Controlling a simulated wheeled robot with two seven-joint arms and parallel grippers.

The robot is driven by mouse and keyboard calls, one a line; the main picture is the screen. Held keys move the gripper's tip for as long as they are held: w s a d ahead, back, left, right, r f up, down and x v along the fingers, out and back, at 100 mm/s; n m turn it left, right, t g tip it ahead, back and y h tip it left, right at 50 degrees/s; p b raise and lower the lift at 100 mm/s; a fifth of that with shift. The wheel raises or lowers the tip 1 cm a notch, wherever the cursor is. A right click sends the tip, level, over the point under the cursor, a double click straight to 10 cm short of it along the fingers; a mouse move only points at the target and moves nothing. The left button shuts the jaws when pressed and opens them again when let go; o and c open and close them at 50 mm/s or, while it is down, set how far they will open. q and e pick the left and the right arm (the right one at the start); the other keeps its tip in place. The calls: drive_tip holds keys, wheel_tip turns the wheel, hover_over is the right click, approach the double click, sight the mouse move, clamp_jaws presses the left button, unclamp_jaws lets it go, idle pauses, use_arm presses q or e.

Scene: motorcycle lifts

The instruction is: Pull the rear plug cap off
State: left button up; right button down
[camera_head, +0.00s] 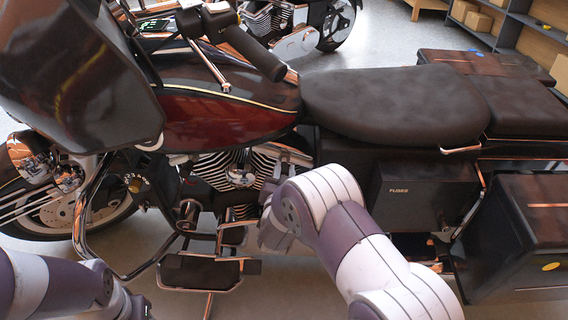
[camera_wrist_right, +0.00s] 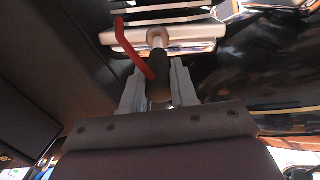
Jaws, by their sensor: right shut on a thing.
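The rear plug cap (camera_wrist_right: 157,68) is a short dark cylinder in the right wrist view, with a red lead (camera_wrist_right: 131,47) curving off to its left. A pale plug (camera_wrist_right: 158,38) shows between the cap and the bright engine fins, in line with the cap. I cannot tell whether cap and plug still touch. My right gripper (camera_wrist_right: 158,88) is shut on the cap, one finger on each side. In the head view my right arm reaches to the engine (camera_head: 236,168) and hides the cap. Only my left arm shows there, at lower left; its gripper is out of view.
The motorcycle's tank (camera_head: 225,118) and seat (camera_head: 385,105) lie above the engine. A fuse box (camera_head: 425,195) and a saddlebag (camera_head: 520,235) are to the right. A footboard (camera_head: 200,270) is below left. Shelves with boxes stand at the back right.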

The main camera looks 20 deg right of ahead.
drive_tip(key=shift+f, duration=0.1)
drive_tip(key=c, duration=0.9)
unclamp_jaws()
drive_tip(key=shift+s, duration=0.1)
drive_tip(key=shift+o, duration=0.2)
drive_tip(key=shift+s+a+r, duration=0.2)
drive_tip(key=shift+s, duration=0.15)
drive_tip(key=p+v, duration=0.4)
drive_tip(key=v, duration=0.8)
drive_tip(key=shift+d+f, duration=0.1)
